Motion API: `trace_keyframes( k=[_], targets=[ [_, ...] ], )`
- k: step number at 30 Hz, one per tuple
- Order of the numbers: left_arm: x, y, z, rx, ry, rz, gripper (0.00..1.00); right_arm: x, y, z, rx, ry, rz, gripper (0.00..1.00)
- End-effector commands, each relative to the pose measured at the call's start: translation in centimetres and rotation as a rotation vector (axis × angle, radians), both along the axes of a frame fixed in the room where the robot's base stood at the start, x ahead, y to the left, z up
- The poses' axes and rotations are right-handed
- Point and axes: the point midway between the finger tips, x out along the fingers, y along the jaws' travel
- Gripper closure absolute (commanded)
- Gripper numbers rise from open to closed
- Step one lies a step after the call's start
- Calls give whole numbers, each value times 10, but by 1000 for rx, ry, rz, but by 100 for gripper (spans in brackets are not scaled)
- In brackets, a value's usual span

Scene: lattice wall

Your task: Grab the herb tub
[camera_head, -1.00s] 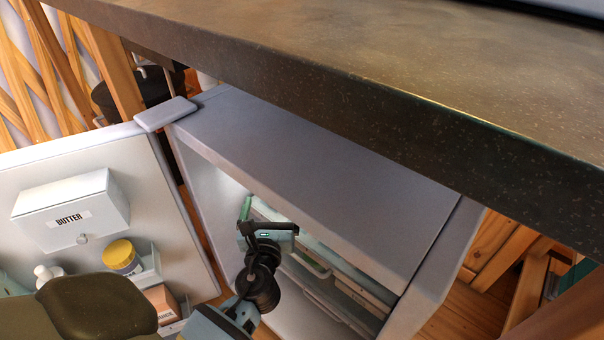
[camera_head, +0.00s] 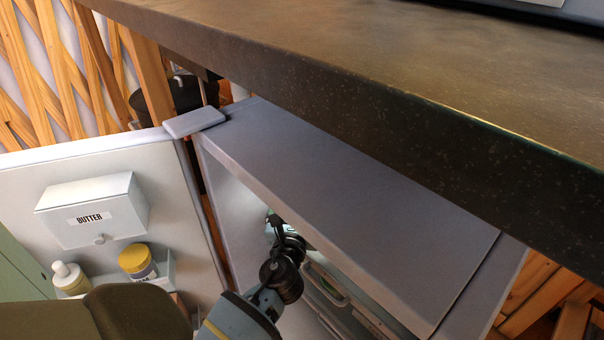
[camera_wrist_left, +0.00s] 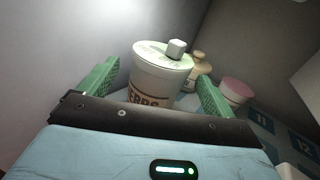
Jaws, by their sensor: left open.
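The herb tub (camera_wrist_left: 160,72) is a cream tub with a pale green lid, a small white knob on the lid and a partly hidden label ending in "ERBS". It stands inside the fridge. In the left wrist view my left gripper (camera_wrist_left: 157,85) is open, with its two green fingers on either side of the tub. I cannot tell whether they touch it. In the head view my left gripper (camera_head: 275,226) reaches into the open fridge (camera_head: 350,215), mostly hidden by the fridge top. The tub is hidden in that view. My right gripper is not seen.
The fridge door (camera_head: 35,170) stands open at the left, with a butter box (camera_head: 92,212), a yellow-lidded jar (camera_head: 138,262) and a white bottle (camera_head: 70,278). A dark countertop (camera_head: 400,100) overhangs the fridge. Behind the tub are a yellowish container (camera_wrist_left: 198,72) and a pink-lidded tub (camera_wrist_left: 235,92).

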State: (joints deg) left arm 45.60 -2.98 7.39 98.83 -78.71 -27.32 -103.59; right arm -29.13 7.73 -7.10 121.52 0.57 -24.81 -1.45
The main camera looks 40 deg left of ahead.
Motion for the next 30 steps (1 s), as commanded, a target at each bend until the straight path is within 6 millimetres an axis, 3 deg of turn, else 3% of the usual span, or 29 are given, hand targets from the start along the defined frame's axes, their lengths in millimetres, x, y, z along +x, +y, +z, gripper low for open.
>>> trace_keyframes(
  k=[6,15,26,30],
  targets=[
    [21,15,-1,1,-1,-1,10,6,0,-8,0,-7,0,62],
    [23,17,0,-1,1,-1,11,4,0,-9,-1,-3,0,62],
    [23,16,0,-1,1,-1,58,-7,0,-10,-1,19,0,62],
    [23,16,0,-1,-1,-1,60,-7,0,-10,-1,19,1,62]
  ],
)
